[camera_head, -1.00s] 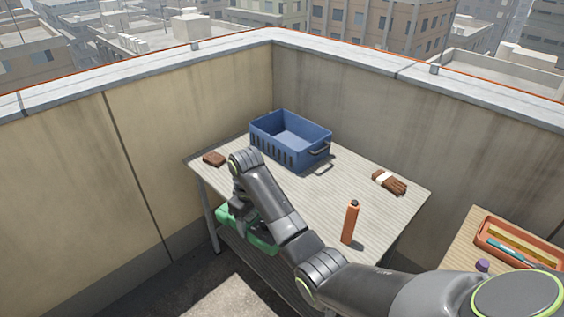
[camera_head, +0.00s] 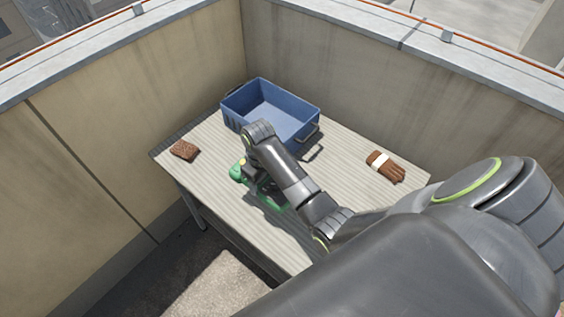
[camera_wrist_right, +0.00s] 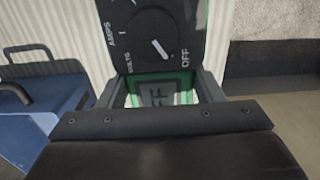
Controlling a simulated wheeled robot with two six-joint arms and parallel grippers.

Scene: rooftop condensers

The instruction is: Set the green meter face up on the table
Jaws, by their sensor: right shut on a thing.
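The green meter (camera_head: 237,172) is over the left middle of the table (camera_head: 215,200), in front of the blue crate. My right gripper (camera_head: 258,182) is shut on it and hides much of it from above. In the right wrist view, the meter's black face (camera_wrist_right: 158,45) shows a dial and the words AMPS, VOLTS and OFF, and its green-edged display shows between the jaws of my right gripper (camera_wrist_right: 168,88). The face is turned toward the wrist camera. I cannot tell whether the meter touches the table. My left gripper is not in view.
A blue crate (camera_head: 238,112) stands at the table's back; it also shows in the right wrist view (camera_wrist_right: 40,125). A brown block (camera_head: 185,150) lies near the left edge, and brown gloves (camera_head: 386,167) with a white band lie at the right. The table's front left is clear.

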